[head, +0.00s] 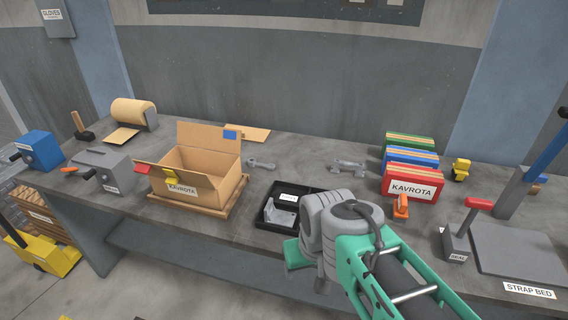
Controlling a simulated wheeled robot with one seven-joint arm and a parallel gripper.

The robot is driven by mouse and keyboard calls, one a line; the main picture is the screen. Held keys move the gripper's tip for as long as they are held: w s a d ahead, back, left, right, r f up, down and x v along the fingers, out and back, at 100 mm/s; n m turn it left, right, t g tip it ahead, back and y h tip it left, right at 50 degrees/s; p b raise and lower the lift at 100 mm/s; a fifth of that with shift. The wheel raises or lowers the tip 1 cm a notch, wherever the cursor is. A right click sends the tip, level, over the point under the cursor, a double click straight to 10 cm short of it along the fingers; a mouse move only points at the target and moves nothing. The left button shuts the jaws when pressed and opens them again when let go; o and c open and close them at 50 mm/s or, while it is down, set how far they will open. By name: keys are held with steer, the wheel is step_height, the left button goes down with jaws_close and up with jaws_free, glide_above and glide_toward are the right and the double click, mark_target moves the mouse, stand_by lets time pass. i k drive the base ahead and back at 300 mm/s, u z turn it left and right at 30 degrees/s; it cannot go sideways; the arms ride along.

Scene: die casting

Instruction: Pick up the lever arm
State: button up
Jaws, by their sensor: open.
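A grey metal part with rounded ends, which looks like the lever arm (262,163), lies flat on the bench between the open carton and the black tray. My gripper (298,256) is low at the front of the bench, in front of the black tray and well apart from the lever arm. Its fingertips are mostly hidden behind my grey wrist, and I see nothing held. Another grey cast part (350,167) lies farther right on the bench. A grey bracket (282,216) sits in the black tray (262,222).
An open cardboard carton (212,192) with raised flaps stands left of the lever arm. Coloured KAVROTA boxes (411,172) stand at the right, with an orange tool (401,206) in front. A red-handled device (460,232) is farther right. Bare bench lies behind the tray.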

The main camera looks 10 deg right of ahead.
mark_target(251, 162)
steer(key=u, duration=0.05)
steer(key=k, duration=0.5)
steer(key=z, duration=1.1)
steer(key=i, duration=0.85)
steer(key=u, duration=2.45)
steer(key=i, duration=0.5)
steer(key=z, duration=0.05)
